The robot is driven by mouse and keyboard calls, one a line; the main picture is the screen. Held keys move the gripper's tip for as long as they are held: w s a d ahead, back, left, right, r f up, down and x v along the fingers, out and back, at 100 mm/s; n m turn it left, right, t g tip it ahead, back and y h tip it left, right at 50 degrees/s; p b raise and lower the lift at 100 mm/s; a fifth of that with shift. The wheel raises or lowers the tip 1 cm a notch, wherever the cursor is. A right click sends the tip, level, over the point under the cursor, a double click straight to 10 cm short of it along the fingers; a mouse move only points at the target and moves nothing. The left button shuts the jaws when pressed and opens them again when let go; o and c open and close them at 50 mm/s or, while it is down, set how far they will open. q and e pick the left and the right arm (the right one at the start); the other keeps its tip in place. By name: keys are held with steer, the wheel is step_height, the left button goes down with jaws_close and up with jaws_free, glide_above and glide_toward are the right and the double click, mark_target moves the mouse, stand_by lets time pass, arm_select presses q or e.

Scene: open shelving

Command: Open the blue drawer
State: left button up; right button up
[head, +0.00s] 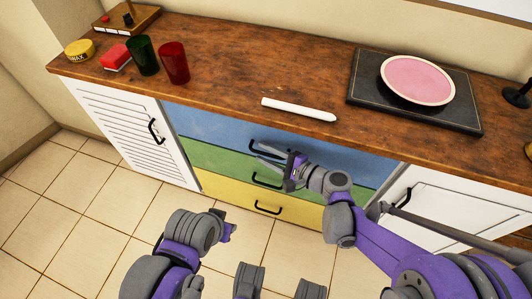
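The blue drawer (215,130) is the top one of a stack of three under the wooden counter. Its front looks flush with the cabinet, so it appears shut. Its dark handle (252,144) is partly hidden by my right gripper. My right gripper (262,154) is in front of the blue drawer at the handle, with its two fingers apart. I cannot tell whether the fingers touch the handle. My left gripper (230,229) is low over the floor, away from the drawers, and its fingers do not show clearly.
The green drawer (220,163) and yellow drawer (225,190) sit below. White doors (125,130) flank the stack. On the counter (240,65) are a white stick (298,109), green and red cups (174,63), and a pink plate (418,78) on a dark board. Tiled floor is clear at left.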

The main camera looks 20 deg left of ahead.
jaws_close()
stand_by(1.2)
